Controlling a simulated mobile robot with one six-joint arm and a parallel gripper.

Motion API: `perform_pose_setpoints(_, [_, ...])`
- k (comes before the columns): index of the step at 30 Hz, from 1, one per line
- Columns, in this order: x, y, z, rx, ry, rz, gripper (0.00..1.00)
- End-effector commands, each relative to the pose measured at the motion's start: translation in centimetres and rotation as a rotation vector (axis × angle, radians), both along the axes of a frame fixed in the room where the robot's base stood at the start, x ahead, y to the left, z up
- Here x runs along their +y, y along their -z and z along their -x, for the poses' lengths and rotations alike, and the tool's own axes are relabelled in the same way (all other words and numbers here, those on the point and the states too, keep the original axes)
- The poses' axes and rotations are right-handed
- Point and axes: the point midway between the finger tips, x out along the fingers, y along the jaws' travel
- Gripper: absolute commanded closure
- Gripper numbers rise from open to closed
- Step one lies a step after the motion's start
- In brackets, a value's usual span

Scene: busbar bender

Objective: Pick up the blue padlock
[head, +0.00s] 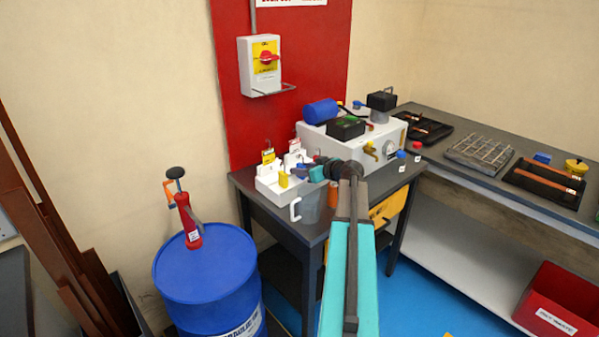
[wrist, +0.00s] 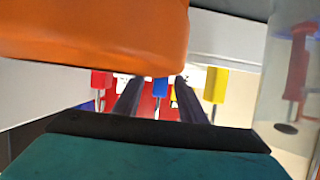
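In the wrist view, which appears upside down, a small blue padlock (wrist: 160,88) with a thin shackle shows between the two dark fingers of my gripper (wrist: 158,84). The fingers are apart, and a gap shows between each of them and the padlock. How far the padlock lies beyond the fingertips is unclear. In the head view, my gripper (head: 313,173) is at the right side of the white tray (head: 270,186) on the small table.
A red padlock (wrist: 101,80) and a yellow one (wrist: 215,87) flank the blue one. A large orange object (wrist: 95,35) is very close to the wrist camera. A grey mug (head: 308,207) stands by the tray. A grey box (head: 347,142) is behind. A blue drum (head: 207,268) stands left.

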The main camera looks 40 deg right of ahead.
Motion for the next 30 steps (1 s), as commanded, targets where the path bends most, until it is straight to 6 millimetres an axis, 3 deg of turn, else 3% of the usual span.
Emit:
perform_pose_setpoints(19, [-0.08, 0.29, -0.51, 0.001, 0.001, 0.000, 0.62])
perform_pose_setpoints(20, [-0.08, 0.30, -0.50, 0.001, 0.001, -0.001, 0.64])
perform_pose_setpoints(26, [-0.09, 0.29, -0.48, 0.001, 0.001, -0.001, 0.98])
perform_pose_setpoints(30, [-0.10, 0.24, -0.48, 0.000, 0.001, -0.001, 1.00])
